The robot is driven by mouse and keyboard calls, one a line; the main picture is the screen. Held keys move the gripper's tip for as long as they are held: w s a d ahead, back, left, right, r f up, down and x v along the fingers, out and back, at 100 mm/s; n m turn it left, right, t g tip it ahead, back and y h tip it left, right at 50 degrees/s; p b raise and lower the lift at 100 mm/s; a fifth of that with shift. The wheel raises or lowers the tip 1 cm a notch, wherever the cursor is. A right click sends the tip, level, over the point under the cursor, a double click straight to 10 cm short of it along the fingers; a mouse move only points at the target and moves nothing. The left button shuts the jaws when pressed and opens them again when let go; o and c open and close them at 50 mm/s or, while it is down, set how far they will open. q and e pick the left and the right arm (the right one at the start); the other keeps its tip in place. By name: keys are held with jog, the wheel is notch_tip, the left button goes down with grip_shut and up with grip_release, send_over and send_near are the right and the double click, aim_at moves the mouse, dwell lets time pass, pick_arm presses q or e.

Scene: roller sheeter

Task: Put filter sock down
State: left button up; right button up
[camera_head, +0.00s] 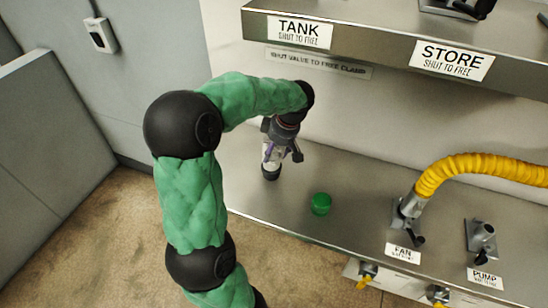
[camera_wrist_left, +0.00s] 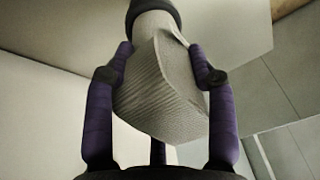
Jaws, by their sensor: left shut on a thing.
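The filter sock (camera_wrist_left: 160,95) is a pale, ribbed, tapering piece with a black collar at one end. It fills the space between the purple-padded fingers of my left gripper (camera_wrist_left: 160,62), which is shut on it. In the head view my left gripper (camera_head: 282,143) points down over the left part of the steel counter (camera_head: 262,205). The sock (camera_head: 270,156) hangs below it, partly hidden by the fingers, with its black end lowest. I cannot tell whether that end touches the counter. My right gripper is not in view.
A green round piece (camera_head: 320,203) sits on the counter right of the gripper. A yellow hose (camera_head: 480,168) runs to the FAN fitting (camera_head: 408,214); the PUMP fitting (camera_head: 482,240) stands farther right. A steel shelf (camera_head: 375,47) labelled TANK and STORE overhangs the back.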

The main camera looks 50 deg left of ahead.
pick_arm(q)
jog(key=shift+f+b, duration=0.35)
jog(key=shift+f, duration=1.1)
jog(key=o, duration=1.4)
jog(key=shift+d+r, duration=0.1)
jog(key=shift+r, duration=0.35)
jog(key=shift+p+v, duration=1.2)
jog(key=shift+v, duration=2.25)
